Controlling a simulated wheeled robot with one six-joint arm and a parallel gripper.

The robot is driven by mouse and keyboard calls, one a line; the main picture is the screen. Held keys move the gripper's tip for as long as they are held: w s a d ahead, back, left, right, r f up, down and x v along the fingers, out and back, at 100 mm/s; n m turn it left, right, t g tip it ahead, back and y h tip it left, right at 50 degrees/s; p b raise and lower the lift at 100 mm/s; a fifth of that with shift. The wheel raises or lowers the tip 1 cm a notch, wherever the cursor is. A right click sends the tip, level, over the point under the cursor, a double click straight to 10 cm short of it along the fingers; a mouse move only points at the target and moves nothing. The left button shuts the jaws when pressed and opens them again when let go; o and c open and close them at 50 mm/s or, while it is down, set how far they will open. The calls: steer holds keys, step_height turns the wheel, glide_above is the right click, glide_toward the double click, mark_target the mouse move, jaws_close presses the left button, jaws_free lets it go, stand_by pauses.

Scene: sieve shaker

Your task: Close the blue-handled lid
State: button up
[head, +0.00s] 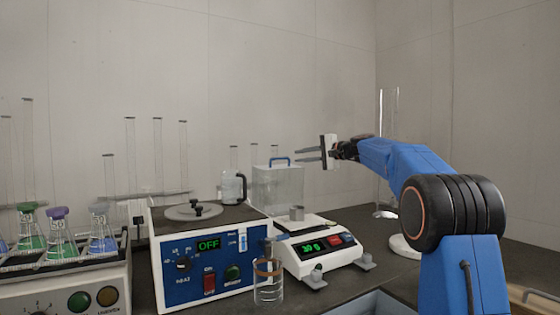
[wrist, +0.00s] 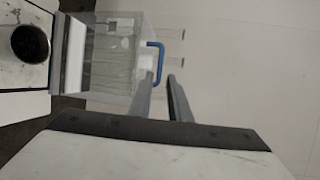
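The blue handle (head: 279,160) sits on the top of a clear glass box (head: 262,190) behind the balance pan. In the wrist view the blue handle (wrist: 158,62) shows at the right side of the glass box (wrist: 108,65). My gripper (head: 297,155) is open, with its two fingers pointing left just right of the handle in the head view. In the wrist view my gripper (wrist: 160,75) has one fingertip overlapping the near end of the handle and the other to its right. I cannot tell whether they touch. The lid's edges are hard to make out through the glass.
A blue-fronted stirrer (head: 208,262) stands left, with a beaker (head: 268,282) in front. Flasks in a rack (head: 60,262) are far left. A tall cylinder (head: 388,150) stands behind my arm.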

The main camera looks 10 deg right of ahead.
mark_target(281, 159)
steer(key=x, duration=1.1)
steer(key=shift+w+a, duration=0.1)
jaws_close()
